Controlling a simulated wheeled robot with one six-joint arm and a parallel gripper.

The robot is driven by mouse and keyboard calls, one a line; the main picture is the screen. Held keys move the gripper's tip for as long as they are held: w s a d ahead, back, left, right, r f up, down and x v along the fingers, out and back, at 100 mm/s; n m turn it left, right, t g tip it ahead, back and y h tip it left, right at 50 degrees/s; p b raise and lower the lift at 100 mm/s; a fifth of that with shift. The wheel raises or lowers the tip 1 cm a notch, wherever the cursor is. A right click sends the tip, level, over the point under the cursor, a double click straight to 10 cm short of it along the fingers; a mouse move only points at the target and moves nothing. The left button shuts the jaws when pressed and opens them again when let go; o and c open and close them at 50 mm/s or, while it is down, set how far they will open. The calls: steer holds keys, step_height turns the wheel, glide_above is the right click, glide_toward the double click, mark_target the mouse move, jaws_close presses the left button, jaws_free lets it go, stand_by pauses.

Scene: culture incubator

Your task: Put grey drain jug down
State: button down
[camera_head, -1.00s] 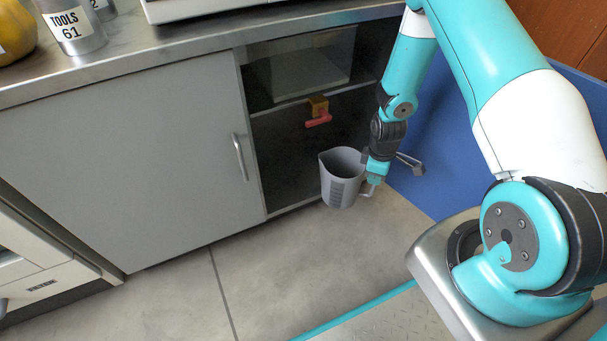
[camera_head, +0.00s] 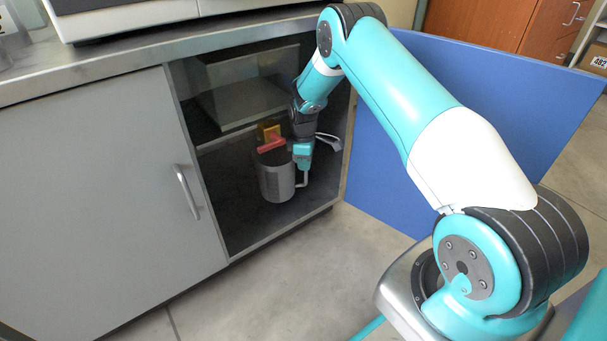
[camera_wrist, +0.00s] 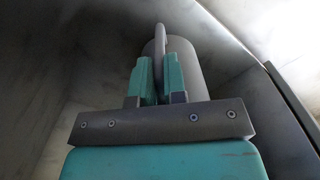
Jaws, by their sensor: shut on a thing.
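The grey drain jug (camera_head: 274,180) is inside the open cabinet bay, below the red-handled valve (camera_head: 271,145), and looks upright. My gripper (camera_head: 303,178) is at the jug's right side, shut on its handle. In the wrist view the jug (camera_wrist: 186,58) shows behind my gripper (camera_wrist: 160,78), with the handle between the two teal fingers. The valve's red handle overlaps the jug's top edge in the head view. Whether the jug's base touches the cabinet floor I cannot tell.
The cabinet's right-hand blue door (camera_head: 450,120) stands open beside my arm. A shelf with a pale box (camera_head: 245,88) is above the valve. The room floor (camera_head: 290,275) in front is clear.

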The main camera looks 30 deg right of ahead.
steer(key=shift+w+f+b, duration=0.3)
steer(key=shift+w+b, duration=0.05)
steer(key=shift+b, duration=0.05)
steer(key=shift+f+b, duration=1.2)
steer(key=shift+f, duration=0.85)
steer(key=c, duration=1.2)
jaws_free()
steer(key=shift+s, duration=0.1)
steer(key=shift+r, duration=0.15)
step_height(320, 180, up, 8)
steer(key=p, duration=0.4)
steer(key=shift+r+p, duration=0.25)
steer(key=shift+p, duration=0.1)
